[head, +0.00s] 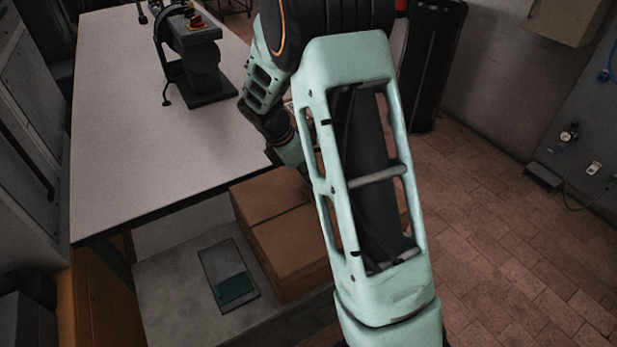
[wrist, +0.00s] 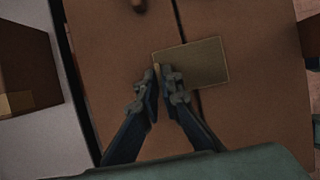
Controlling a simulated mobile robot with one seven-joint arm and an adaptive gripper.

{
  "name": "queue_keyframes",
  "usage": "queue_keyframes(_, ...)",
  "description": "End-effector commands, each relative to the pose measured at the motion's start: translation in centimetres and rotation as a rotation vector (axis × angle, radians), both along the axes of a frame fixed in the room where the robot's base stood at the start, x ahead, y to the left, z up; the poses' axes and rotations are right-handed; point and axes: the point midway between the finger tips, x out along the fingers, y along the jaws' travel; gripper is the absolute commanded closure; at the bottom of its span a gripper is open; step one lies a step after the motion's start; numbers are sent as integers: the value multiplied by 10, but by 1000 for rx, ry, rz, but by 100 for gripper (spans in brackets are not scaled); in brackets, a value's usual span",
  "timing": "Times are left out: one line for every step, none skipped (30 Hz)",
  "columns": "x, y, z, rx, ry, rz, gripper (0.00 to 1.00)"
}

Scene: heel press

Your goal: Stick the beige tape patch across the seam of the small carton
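The brown carton (head: 275,215) stands on the grey lower surface, partly behind my arm in the head view. Its dark seam also shows in the wrist view, where the carton top (wrist: 250,120) fills most of the picture. The beige tape patch (wrist: 200,60) lies across that seam and looks flat; I cannot tell whether all of it touches the carton. My gripper (wrist: 161,68) has its fingertips together at the patch's left edge, left of the seam, overlapping its lower left corner. The head view hides the patch and the fingertips behind my arm.
A grey board with a teal pad (head: 236,287) lies left of the carton on the lower surface (head: 170,285). The white table (head: 130,130) rises behind, with a dark press (head: 200,65) on it. Open tiled floor (head: 510,240) is on the right.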

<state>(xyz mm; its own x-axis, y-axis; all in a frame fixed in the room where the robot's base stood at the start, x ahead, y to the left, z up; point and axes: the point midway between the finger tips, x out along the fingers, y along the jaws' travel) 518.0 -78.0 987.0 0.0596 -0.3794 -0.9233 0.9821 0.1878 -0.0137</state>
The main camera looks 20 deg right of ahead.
Motion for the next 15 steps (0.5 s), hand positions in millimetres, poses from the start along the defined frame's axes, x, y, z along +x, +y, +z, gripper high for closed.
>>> queue_keyframes(-2, 0, -3, 1, 4, -1, 100)
queue_keyframes(-2, 0, -3, 1, 5, -1, 100)
queue_keyframes(-2, 1, -3, 2, 5, -1, 100)
queue_keyframes(-2, 0, -3, 2, 5, -1, 100)
queue_keyframes(-2, 0, -3, 2, 5, -1, 100)
queue_keyframes(-2, 1, -3, 2, 5, -1, 100)
queue_keyframes(-2, 0, -3, 2, 5, -1, 100)
queue_keyframes(-2, 1, -3, 2, 5, -1, 92)
queue_keyframes(-2, 1, -3, 2, 6, -1, 87)
queue_keyframes(-2, 0, -3, 1, 5, -1, 84)
queue_keyframes(-2, 0, -3, 1, 5, -1, 81)
queue_keyframes(-2, 0, -3, 1, 5, -1, 76)
queue_keyframes(-2, 0, -3, 1, 5, -1, 75)
queue_keyframes(-2, 0, -3, 1, 5, -1, 75)
queue_keyframes(-2, 0, -2, 1, 5, -1, 75)
